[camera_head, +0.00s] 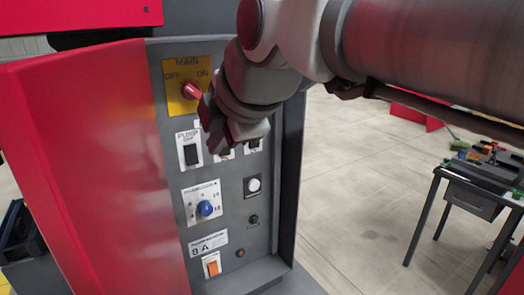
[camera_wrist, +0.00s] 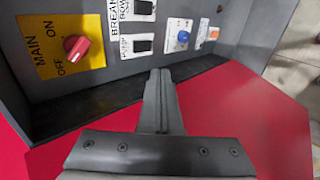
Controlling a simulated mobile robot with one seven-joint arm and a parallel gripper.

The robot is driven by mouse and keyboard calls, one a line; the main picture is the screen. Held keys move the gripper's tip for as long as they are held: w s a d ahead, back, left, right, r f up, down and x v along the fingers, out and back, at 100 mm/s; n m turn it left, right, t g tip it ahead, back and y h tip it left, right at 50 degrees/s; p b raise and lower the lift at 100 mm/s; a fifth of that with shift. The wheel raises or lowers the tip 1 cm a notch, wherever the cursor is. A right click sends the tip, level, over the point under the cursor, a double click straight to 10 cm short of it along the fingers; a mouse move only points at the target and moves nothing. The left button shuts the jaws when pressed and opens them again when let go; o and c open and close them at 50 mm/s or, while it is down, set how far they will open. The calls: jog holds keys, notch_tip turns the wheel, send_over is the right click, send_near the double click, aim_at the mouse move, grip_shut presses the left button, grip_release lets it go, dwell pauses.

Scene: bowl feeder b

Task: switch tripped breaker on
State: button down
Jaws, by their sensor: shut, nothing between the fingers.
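In the head view, the grey control panel carries a pump rocker (camera_head: 191,154), black on a white plate. Two more white plates sit to its right, partly hidden by my gripper (camera_head: 213,137); a dark rocker (camera_head: 254,145) shows on the right one. In the wrist view, the rocker marked as a breaker for the bowl (camera_wrist: 143,7) is cut by the top edge, and the pump rocker (camera_wrist: 143,45) is below it. My gripper (camera_wrist: 160,74) is shut and empty, in front of the panel, apparently apart from the rockers. I cannot tell which breaker is tripped.
The red MAIN knob (camera_head: 191,91) on its yellow plate is close to my gripper. Below are a blue knob (camera_head: 205,208), a white button (camera_head: 254,185) and an orange switch (camera_head: 213,268). A red door (camera_head: 95,170) stands open at left. A cluttered table (camera_head: 480,180) stands at right.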

aim_at(193, 159)
jog(key=shift+w+a+r+p+x, duration=0.15)
jog(key=shift+w+r+x, duration=0.1)
jog(key=shift+x, duration=1.95)
jog(key=shift+w+a+r+p+x, duration=0.15)
jog(key=shift+r+x, duration=0.15)
jog(key=shift+x, duration=1.9)
jog(key=shift+w+a+r+p+x, duration=0.1)
jog(key=shift+w+r+x, duration=0.15)
jog(key=shift+x, duration=1.95)
jog(key=shift+a, duration=0.1)
jog(key=b, duration=0.3)
jog(key=shift+w+f+t+y, duration=0.1)
jog(key=shift+f+t+y, duration=0.2)
jog(key=shift+f, duration=0.1)
jog(key=shift+r, duration=0.45)
